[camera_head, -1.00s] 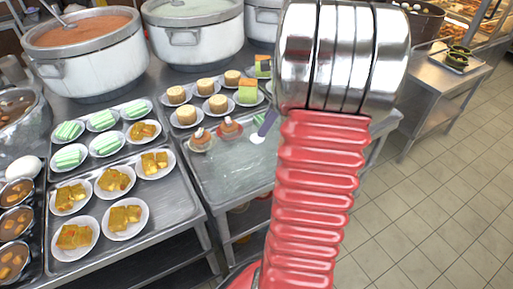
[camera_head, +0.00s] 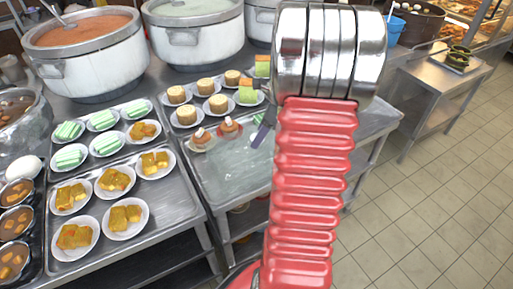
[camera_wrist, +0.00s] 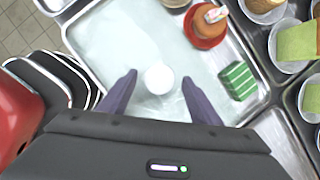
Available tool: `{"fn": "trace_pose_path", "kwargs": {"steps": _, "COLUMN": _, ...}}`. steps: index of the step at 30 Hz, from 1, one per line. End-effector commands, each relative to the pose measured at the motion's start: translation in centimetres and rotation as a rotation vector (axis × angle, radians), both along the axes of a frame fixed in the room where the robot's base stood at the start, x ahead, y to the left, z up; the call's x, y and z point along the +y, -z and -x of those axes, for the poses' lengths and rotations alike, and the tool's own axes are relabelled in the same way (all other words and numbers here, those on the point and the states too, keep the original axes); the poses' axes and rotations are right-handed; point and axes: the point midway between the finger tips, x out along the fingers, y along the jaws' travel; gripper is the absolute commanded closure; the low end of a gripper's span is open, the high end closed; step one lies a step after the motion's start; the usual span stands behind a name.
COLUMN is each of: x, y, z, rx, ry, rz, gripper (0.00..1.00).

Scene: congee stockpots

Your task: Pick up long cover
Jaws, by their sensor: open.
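In the head view, one finger of my gripper (camera_head: 262,135) shows above the tray; my arm hides the rest.
An orange cake on a red dish (camera_wrist: 209,27) and a green striped block (camera_wrist: 238,80) lie near the fingers. Large pots (camera_head: 90,70) stand behind. Tiled floor (camera_head: 430,200) is clear at right.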

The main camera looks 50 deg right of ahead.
Motion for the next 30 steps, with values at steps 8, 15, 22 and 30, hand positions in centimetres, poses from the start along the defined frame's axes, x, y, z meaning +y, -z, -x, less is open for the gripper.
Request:
{"fn": "trace_pose_path", "kwargs": {"steps": 8, "x": 0.03, "y": 0.26, "z": -0.07, "rx": 0.0, "ry": 0.001, "rz": 0.0, "gripper": 0.43}}
{"fn": "trace_pose_path", "kwargs": {"steps": 15, "x": 0.02, "y": 0.24, "z": -0.06, "rx": 0.0, "ry": 0.001, "rz": 0.0, "gripper": 0.43}}
{"fn": "trace_pose_path", "kwargs": {"steps": 22, "x": 0.02, "y": 0.24, "z": -0.05, "rx": 0.0, "ry": 0.001, "rz": 0.0, "gripper": 0.54}}
{"fn": "trace_pose_path", "kwargs": {"steps": 30, "x": 0.01, "y": 0.23, "z": -0.05, "rx": 0.0, "ry": 0.001, "rz": 0.0, "gripper": 0.73}}
